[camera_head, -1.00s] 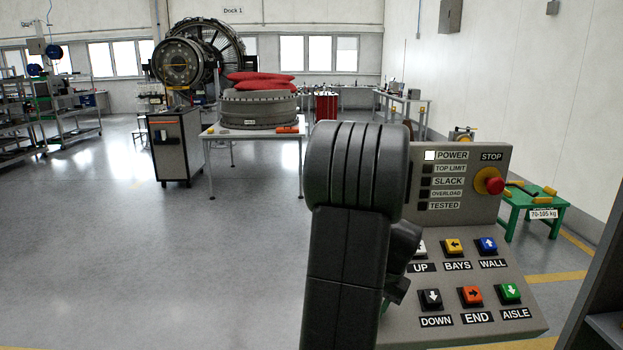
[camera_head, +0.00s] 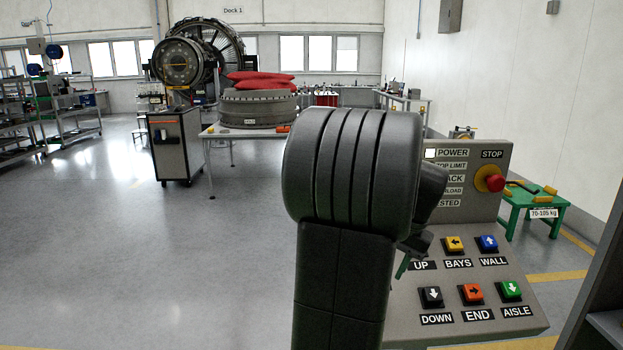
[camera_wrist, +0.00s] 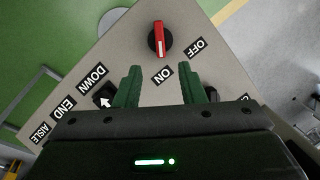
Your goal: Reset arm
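My gripper (camera_wrist: 160,90) shows in the wrist view as two green fingers standing apart with nothing between them. It is over the control panel (camera_wrist: 200,60), near a red rotary switch (camera_wrist: 159,40) with ON and OFF labels. The DOWN button (camera_wrist: 104,96) lies beside the left finger. In the head view my arm stands in front of the control panel (camera_head: 463,215) and hides its left part, including the UP button. Only a little of the gripper's green shows there.
A red STOP knob (camera_head: 495,183) and several coloured buttons sit on the panel. A green table (camera_head: 533,203) stands right of it. A grey cabinet (camera_head: 175,145) and a white table (camera_head: 220,134) with a grey ring stand further back. Open floor (camera_head: 130,250) lies to the left.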

